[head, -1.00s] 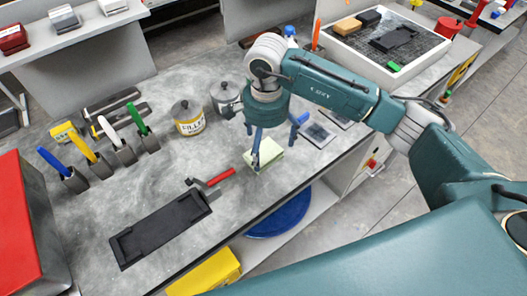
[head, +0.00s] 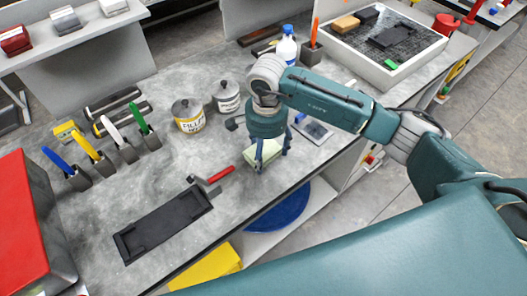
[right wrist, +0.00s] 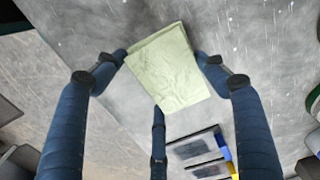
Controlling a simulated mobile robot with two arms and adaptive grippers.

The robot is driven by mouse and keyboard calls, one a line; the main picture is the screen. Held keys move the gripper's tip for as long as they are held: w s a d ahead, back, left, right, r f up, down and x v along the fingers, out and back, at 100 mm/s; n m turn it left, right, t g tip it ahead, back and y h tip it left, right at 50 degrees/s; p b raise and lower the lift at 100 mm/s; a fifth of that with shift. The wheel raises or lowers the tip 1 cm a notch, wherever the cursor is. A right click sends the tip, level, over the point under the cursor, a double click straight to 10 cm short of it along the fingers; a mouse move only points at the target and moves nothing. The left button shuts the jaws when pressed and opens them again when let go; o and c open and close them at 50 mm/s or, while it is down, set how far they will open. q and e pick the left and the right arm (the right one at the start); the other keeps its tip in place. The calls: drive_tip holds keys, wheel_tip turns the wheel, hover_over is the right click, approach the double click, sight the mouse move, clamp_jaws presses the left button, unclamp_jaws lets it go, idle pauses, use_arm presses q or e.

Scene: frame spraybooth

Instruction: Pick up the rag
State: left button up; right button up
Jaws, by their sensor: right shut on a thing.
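The rag (head: 264,152) is a pale green, folded square near the front edge of the grey bench top. My right gripper (head: 271,158) is above it with its blue fingers around the rag. In the right wrist view, the rag (right wrist: 168,68) sits between the fingertips of the right gripper (right wrist: 162,75), which is shut on it. I cannot tell whether the rag is clear of the bench. The gripper's body hides part of the rag in the head view. My left gripper is not in view.
A red-handled tool (head: 219,175) and a black tray (head: 163,226) lie left of the rag. Filler tins (head: 187,117) stand behind, with a spray bottle (head: 286,46) farther back. A small sanding pad or card (head: 314,129) lies to the right.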

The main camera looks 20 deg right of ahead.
drive_tip(key=shift+r, duration=0.1)
drive_tip(key=shift+w+r, duration=0.1)
drive_tip(key=shift+r, duration=0.5)
wheel_tip(320, 180, up, 10)
drive_tip(key=b, duration=0.3)
drive_tip(key=shift+r+b, duration=0.25)
drive_tip(key=shift+b, duration=0.05)
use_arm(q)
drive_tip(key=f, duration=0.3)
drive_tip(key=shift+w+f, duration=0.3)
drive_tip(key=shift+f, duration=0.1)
use_arm(e)
wheel_tip(320, 180, up, 8)
hover_over(266, 152)
drive_tip(key=o, duration=0.4)
drive_tip(key=c, duration=0.4)
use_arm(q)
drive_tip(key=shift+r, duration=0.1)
